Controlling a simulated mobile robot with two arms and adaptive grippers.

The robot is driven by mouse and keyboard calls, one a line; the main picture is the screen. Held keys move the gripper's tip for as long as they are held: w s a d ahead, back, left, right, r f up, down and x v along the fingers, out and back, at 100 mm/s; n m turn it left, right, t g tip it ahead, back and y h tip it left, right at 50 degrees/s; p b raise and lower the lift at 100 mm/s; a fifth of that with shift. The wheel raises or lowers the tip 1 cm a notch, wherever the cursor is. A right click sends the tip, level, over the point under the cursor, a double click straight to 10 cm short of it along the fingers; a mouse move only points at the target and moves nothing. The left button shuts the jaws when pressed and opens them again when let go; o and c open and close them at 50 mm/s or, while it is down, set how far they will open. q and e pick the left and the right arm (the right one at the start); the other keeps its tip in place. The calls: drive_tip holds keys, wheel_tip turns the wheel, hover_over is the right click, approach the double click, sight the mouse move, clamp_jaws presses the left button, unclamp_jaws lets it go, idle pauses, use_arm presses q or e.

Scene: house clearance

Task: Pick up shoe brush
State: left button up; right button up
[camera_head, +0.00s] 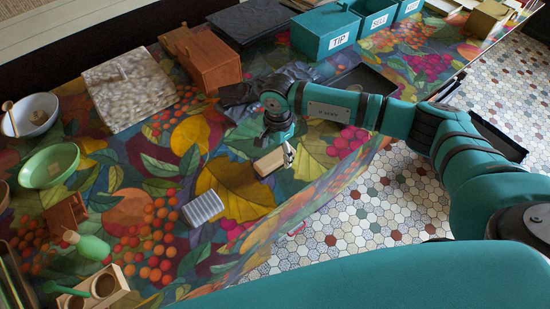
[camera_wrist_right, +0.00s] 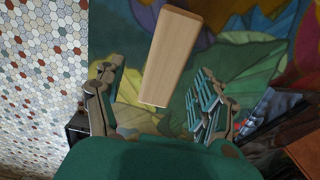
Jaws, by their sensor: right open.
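A pale wooden block (camera_head: 268,163), which looks like the back of the shoe brush, lies on the leaf-patterned table cover. Its bristles cannot be seen. My right gripper (camera_head: 288,153) is just beside its right end in the head view, pointing down. In the right wrist view the block (camera_wrist_right: 171,52) lies beyond and between the two spread fingers of the gripper (camera_wrist_right: 157,88), its near end close to the fingertip line. The fingers are open and nothing is held. My left gripper is not in view.
A grey ribbed object (camera_head: 203,207) lies left of the block. Dark crumpled cloth (camera_head: 240,93) and a black tray (camera_head: 365,80) lie behind. Teal bins (camera_head: 325,32), a wooden box (camera_head: 208,62) and bowls (camera_head: 50,164) stand farther off. The table's edge is close on the right.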

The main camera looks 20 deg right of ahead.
sight(275, 156)
drive_tip(key=f, duration=0.2)
drive_tip(key=f+p, duration=0.1)
drive_tip(key=shift+w+a+f, duration=0.15)
drive_tip(key=shift+a+f, duration=0.15)
drive_tip(key=shift+f, duration=0.5)
drive_tip(key=c, duration=1.4)
drive_tip(key=shift+w+r, duration=0.1)
drive_tip(key=shift+r, duration=0.4)
wheel_tip(275, 156, up, 2)
drive_tip(key=shift+r+b, duration=0.1)
drive_tip(key=shift+b, duration=0.6)
drive_tip(key=s+d+b, duration=0.1)
drive_tip(key=s, duration=0.4)
drive_tip(key=s+d+r+b, duration=0.1)
drive_tip(key=s, duration=0.4)
drive_tip(key=s+d+r+b, duration=0.1)
drive_tip(key=s+d, duration=0.1)
drive_tip(key=s, duration=0.3)
drive_tip(key=shift+s, duration=0.35)
